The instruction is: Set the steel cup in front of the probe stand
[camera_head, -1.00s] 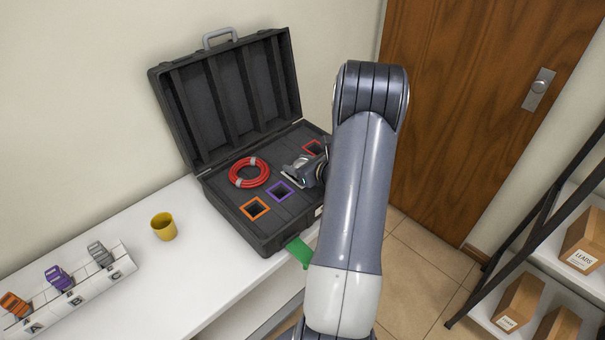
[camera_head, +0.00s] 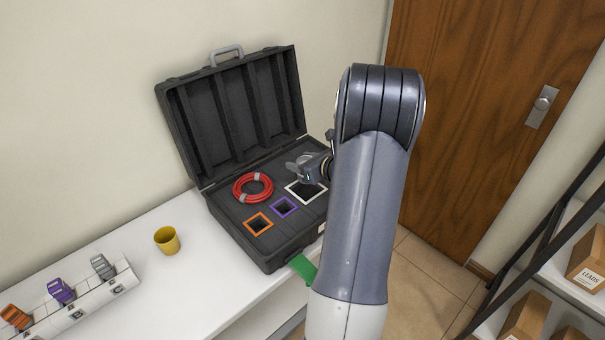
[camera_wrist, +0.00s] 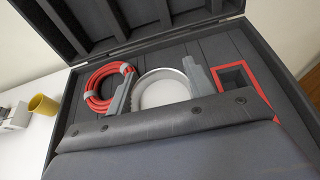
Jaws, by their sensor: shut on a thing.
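My gripper (camera_head: 318,166) is over the right part of the open black case, and my arm hides part of it. In the wrist view my gripper (camera_wrist: 162,90) is shut on the steel cup (camera_wrist: 185,73), with one finger on each side of its round rim. The cup also shows in the head view (camera_head: 303,170), above the white-rimmed slot. A white stand (camera_head: 95,307) marked A, B and C, likely the probe stand, is on the table at lower left. It holds orange, purple and grey pieces.
The black case (camera_head: 244,238) has a red cable coil (camera_head: 253,187), orange (camera_head: 258,224), purple (camera_head: 284,207) and white-rimmed slots (camera_head: 306,198), and a red-rimmed slot (camera_wrist: 236,75). A yellow cup (camera_head: 167,241) stands between case and stand. The white table (camera_head: 195,290) is clear in front.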

